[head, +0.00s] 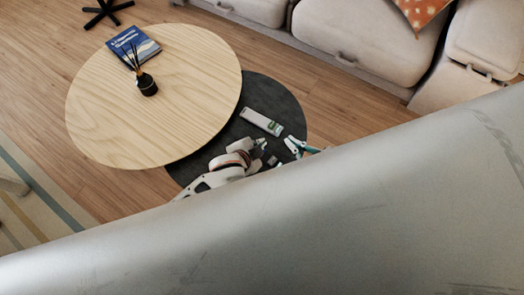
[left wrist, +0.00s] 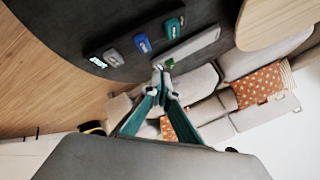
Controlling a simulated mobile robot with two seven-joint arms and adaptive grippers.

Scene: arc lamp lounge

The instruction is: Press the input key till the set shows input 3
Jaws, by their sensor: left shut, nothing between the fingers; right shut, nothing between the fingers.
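My left arm comes in from the left in the head view. Its gripper, with teal fingers (head: 303,148), is over the dark low round table (head: 285,95), close to the edge of a large grey surface. In the left wrist view the fingers (left wrist: 160,70) meet at the tips, shut and empty. They appear near the green-marked end of a grey bar (left wrist: 192,46), also seen in the head view (head: 262,122). Beside the bar lie a green-and-blue device (left wrist: 173,28), a blue one (left wrist: 142,43) and a dark one (left wrist: 113,57). Their keys are too small to read. No screen shows. My right gripper is not visible.
A wooden round table (head: 180,90) holds a blue book (head: 133,47) and a dark reed diffuser (head: 147,84). A sofa (head: 365,40) stands behind. A big grey surface (head: 330,220) covers the lower head view and hides what lies behind it.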

